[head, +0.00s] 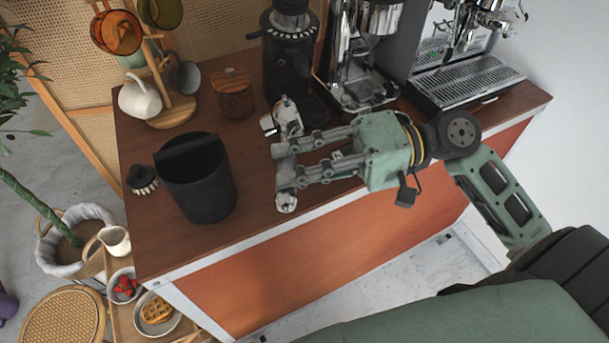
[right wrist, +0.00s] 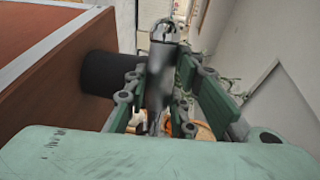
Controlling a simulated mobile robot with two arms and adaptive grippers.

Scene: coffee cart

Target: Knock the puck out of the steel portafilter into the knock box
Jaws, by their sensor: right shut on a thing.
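The knock box (head: 207,190) is a black, open-topped bin with a dark bar (head: 188,148) across its mouth, on the left of the wooden counter top. My right gripper (head: 285,166) is to the right of the knock box, shut on the steel portafilter (head: 287,116). Shiny parts of the portafilter stick out on both sides of the fingers. In the right wrist view the portafilter (right wrist: 161,75) sits between the green fingers, with the dark knock box (right wrist: 98,74) to the left. No puck can be made out. My left gripper is not in view.
A wooden canister (head: 233,95), a black grinder (head: 290,60) and a chrome espresso machine (head: 360,60) stand at the back. A small brush (head: 142,180) is left of the knock box. A mug tree (head: 172,108) holds cups. The counter's front edge is below my right gripper.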

